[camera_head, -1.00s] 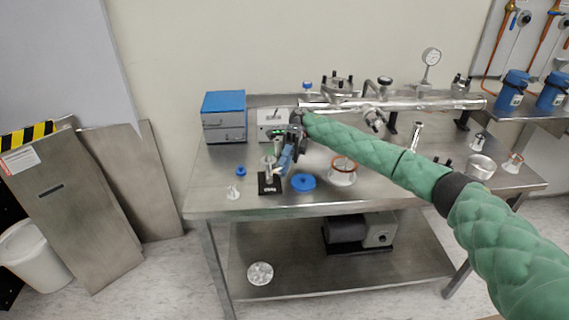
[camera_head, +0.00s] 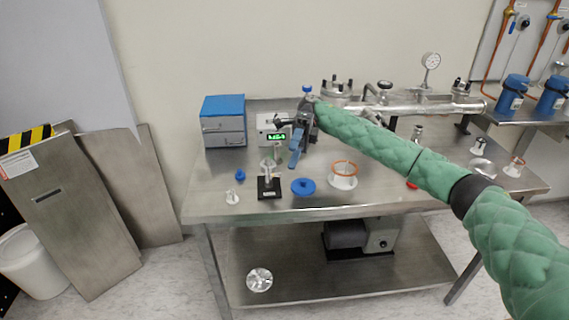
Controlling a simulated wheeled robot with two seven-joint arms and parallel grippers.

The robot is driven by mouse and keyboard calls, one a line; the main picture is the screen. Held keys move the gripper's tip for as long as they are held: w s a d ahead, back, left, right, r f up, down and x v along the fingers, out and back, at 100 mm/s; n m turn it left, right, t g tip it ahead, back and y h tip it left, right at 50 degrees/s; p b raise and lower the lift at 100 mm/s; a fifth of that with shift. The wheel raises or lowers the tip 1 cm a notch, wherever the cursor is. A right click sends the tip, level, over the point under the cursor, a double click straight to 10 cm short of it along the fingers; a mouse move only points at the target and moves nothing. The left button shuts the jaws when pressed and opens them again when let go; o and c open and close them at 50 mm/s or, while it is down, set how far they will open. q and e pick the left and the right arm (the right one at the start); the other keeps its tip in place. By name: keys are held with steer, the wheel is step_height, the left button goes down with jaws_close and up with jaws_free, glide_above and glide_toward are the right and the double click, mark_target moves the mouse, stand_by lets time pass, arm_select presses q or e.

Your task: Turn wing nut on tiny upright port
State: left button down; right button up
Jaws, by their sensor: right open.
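A small upright metal port stands on a black base (camera_head: 268,188) near the front left of the steel table. The wing nut on it is too small to make out clearly; the upper part of the port (camera_head: 267,168) shows pale metal. My right gripper (camera_head: 285,148) is above and behind the port, at the right of its top, apart from it as far as I can tell. It is open, and I see nothing held in it. My left gripper is not in view.
A blue disc (camera_head: 303,186) and a white flange with an orange ring (camera_head: 344,174) lie right of the port. A small blue cap (camera_head: 240,174) and white fitting (camera_head: 232,196) lie left. A meter box (camera_head: 270,123) and blue-topped box (camera_head: 223,121) stand behind.

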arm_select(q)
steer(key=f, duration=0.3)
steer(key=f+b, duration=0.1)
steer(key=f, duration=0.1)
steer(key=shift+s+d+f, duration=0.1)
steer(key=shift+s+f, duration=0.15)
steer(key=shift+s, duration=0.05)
arm_select(e)
steer(key=s+d+r, duration=0.5)
steer(key=d, duration=0.2)
steer(key=shift+s, duration=0.15)
